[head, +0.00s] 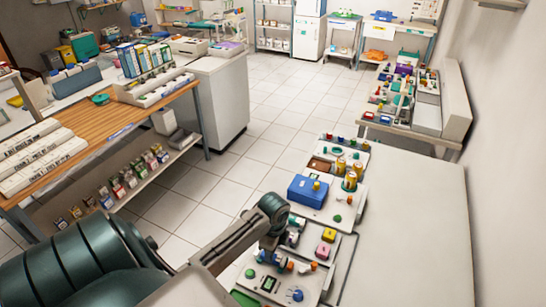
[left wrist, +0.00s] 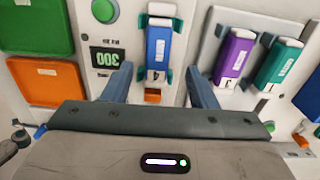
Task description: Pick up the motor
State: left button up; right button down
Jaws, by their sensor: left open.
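My left gripper (left wrist: 158,72) is open, its two blue-grey fingers pointing at a panel. Between the fingers is a blue block with a white end (left wrist: 158,52), marked 4 and seated in teal clips. A gap shows on each side of it. Purple (left wrist: 234,54) and teal (left wrist: 276,64) blocks of the same kind sit in clips to the right. I cannot tell for sure which thing is the motor. In the head view my left gripper (head: 268,248) is over the white panel (head: 310,280), partly hidden by its wrist. My right gripper is not in view.
A display reading 300 (left wrist: 104,58) and a green round knob (left wrist: 104,11) lie left of the fingers. In the head view a blue box (head: 307,191) stands behind the gripper. The white tabletop (head: 420,220) to the right is bare.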

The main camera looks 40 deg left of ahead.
pick_arm(q)
jog(key=f, duration=0.1)
jog(key=f+p, duration=0.1)
jog(key=f, duration=0.1)
jog(key=shift+s+a+f, duration=0.1)
jog(key=shift+s, duration=0.15)
jog(key=shift+f, duration=0.3)
jog(key=shift+c, duration=0.8)
jog(key=c, duration=0.8)
grip_shut()
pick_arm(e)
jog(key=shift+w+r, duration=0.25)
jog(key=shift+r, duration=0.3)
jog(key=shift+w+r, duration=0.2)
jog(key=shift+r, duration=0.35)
pick_arm(q)
jog(key=shift+w, duration=0.1)
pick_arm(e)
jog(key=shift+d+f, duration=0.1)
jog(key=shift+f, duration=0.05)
